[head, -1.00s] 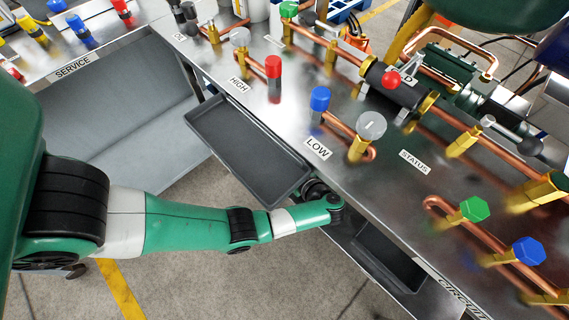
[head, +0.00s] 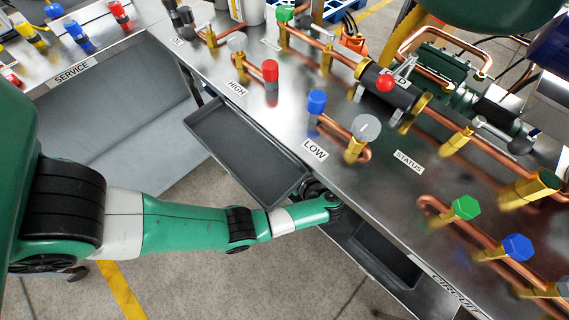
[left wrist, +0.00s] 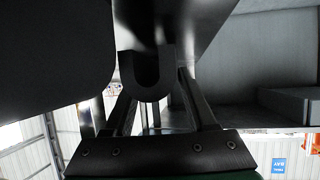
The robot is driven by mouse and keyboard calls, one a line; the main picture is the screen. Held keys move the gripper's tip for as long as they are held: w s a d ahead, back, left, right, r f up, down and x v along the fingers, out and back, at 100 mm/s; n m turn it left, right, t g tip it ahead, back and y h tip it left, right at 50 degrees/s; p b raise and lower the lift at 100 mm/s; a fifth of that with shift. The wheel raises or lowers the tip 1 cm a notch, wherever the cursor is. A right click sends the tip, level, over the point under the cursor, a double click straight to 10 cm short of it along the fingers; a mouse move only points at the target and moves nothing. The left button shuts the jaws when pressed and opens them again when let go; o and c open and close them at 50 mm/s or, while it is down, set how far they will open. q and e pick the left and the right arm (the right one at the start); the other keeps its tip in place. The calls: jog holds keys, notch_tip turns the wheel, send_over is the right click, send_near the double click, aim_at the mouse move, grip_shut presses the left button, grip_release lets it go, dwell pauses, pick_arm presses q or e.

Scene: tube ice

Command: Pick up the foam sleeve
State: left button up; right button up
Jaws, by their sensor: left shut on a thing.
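In the left wrist view a dark piece with a rounded lower end, seemingly the foam sleeve (left wrist: 148,82), sits between the fingers of my left gripper (left wrist: 156,104). The gripper is shut on it. The picture there is dark, and the sleeve's full shape and far end are hidden. In the head view my left arm reaches to the bench's front edge between two dark trays. Its fingers and the sleeve are hidden there. My right gripper is not in view.
An empty dark tray (head: 222,140) juts out left of my left wrist. A second dark tray (head: 385,255) lies to its right, below the bench edge. The steel bench (head: 345,195) above carries copper pipes and coloured valves. Open floor lies in front.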

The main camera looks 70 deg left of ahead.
pick_arm(q)
jog(key=r+p, duration=0.2)
jog(key=d+r+p, duration=0.1)
jog(key=r, duration=0.1)
jog(key=shift+s+r+p, duration=0.15)
jog(key=shift+r+p, duration=0.15)
jog(key=shift+p, duration=0.1)
jog(key=s+d+r+p, duration=0.1)
jog(key=d+r+p, duration=0.2)
jog(key=r+p, duration=0.1)
jog(key=shift+s+d+r+p, duration=0.35)
jog(key=shift+s+r+p, duration=0.05)
jog(key=shift+r, duration=0.1)
jog(key=s+d+p, duration=0.1)
jog(key=d+p, duration=0.1)
jog(key=s+d+r+p, duration=0.1)
jog(key=d+p, duration=0.1)
jog(key=d, duration=0.1)
jog(key=s+d+r+p, duration=0.1)
jog(key=d+p, duration=0.1)
jog(key=p, duration=0.1)
jog(key=shift+s+d+r, duration=0.15)
jog(key=shift+s+r, duration=0.05)
jog(key=shift+r, duration=0.05)
jog(key=shift+s+d+f, duration=0.15)
jog(key=shift+s+d, duration=0.1)
jog(key=shift+d, duration=0.05)
